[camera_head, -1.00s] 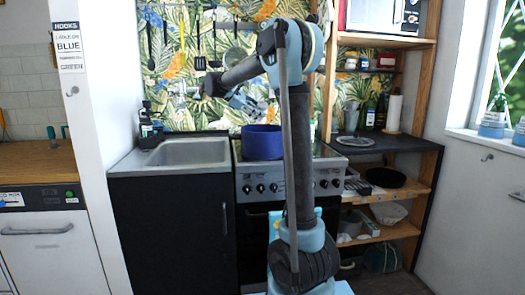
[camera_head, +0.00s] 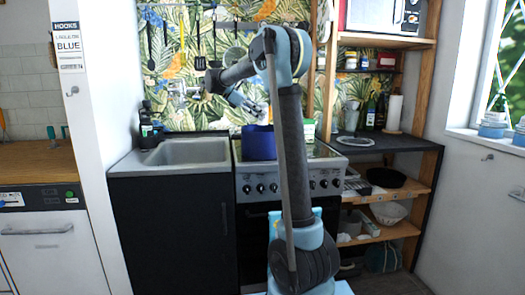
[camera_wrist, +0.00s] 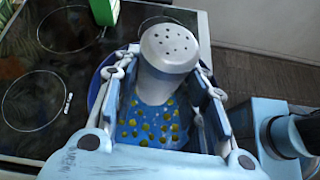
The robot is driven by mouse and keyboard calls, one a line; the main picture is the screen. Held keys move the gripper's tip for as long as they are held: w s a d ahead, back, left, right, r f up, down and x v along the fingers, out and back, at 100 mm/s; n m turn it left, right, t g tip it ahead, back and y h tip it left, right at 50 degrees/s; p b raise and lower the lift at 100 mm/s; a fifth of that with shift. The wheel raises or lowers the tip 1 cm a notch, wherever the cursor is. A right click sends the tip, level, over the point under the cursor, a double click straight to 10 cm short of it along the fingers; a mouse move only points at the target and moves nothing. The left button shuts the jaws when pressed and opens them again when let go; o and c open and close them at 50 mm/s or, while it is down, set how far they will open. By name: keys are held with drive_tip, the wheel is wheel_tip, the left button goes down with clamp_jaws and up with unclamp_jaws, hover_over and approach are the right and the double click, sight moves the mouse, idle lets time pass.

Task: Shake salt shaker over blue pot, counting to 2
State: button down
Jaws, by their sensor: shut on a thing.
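The salt shaker (camera_wrist: 168,48) has a pale grey, rounded top with dark holes. It is between the fingers of my gripper (camera_wrist: 163,85), which is shut on it. The holed top faces up in the wrist view. The blue pot (camera_head: 259,143) stands on the stove. My gripper also shows small above the pot in the head view (camera_head: 257,110). In the wrist view, the pot's dark blue rim (camera_wrist: 96,88) shows behind the fingers; much of the pot is hidden. A light-blue patch with yellow spots shows between the fingers; I cannot tell what it belongs to.
The black stove top (camera_wrist: 28,70) has free burner rings. A green box (camera_head: 309,131) stands at its back right. The sink (camera_head: 187,152) is to the left. Utensils hang on the wall behind. Wooden shelves (camera_head: 424,75) stand to the right.

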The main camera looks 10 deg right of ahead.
sight(259, 104)
drive_tip(key=shift+s+g, duration=0.2)
drive_tip(key=shift+g, duration=0.1)
drive_tip(key=shift+r, duration=1.95)
